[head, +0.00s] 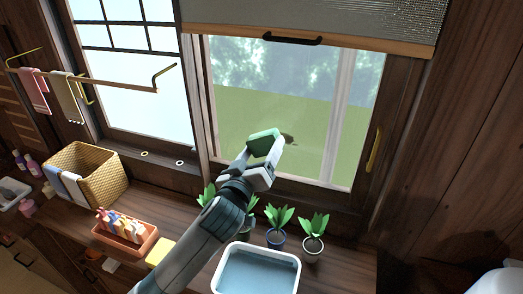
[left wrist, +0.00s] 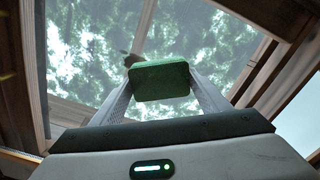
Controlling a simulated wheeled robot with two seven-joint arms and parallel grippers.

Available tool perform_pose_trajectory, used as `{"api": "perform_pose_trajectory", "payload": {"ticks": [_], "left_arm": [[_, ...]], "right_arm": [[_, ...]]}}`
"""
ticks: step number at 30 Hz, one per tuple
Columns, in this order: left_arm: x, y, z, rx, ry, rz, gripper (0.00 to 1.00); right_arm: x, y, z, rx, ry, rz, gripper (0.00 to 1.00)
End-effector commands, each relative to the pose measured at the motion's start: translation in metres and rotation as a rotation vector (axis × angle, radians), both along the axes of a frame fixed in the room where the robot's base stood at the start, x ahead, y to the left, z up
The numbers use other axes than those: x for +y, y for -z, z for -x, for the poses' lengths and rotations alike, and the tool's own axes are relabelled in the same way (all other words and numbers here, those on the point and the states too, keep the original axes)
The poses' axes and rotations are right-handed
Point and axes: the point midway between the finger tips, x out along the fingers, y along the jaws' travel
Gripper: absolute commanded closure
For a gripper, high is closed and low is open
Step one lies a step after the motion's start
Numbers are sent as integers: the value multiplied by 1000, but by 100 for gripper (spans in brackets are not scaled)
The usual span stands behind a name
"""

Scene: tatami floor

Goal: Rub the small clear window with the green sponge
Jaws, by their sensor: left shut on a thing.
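The clear window (head: 300,80) is the wood-framed pane at the centre of the head view, with trees and green ground behind it. It also fills the upper part of the left wrist view (left wrist: 90,50). A brown smudge (head: 288,140) shows on the pane, just right of the sponge; it also shows in the left wrist view (left wrist: 131,60). My left gripper (head: 262,158) is shut on the green sponge (head: 264,143), in front of the lower pane. The sponge shows between the fingers in the left wrist view (left wrist: 160,82). I cannot tell whether it touches the glass. My right gripper is not in view.
Potted plants (head: 276,227) stand on the wooden counter below the window. A water basin (head: 256,270), a yellow sponge (head: 160,251), a bottle tray (head: 122,233) and a wicker basket (head: 88,172) are also there. A blind (head: 330,20) hangs above; a towel rail (head: 110,85) juts out at left.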

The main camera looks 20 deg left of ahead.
Motion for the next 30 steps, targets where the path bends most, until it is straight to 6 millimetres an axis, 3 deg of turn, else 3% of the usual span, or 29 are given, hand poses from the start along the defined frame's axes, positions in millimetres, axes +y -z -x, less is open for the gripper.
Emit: {"api": "perform_pose_trajectory", "payload": {"ticks": [30], "left_arm": [[0,0,-11,0,0,0,49]], "right_arm": [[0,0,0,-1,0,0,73]]}}
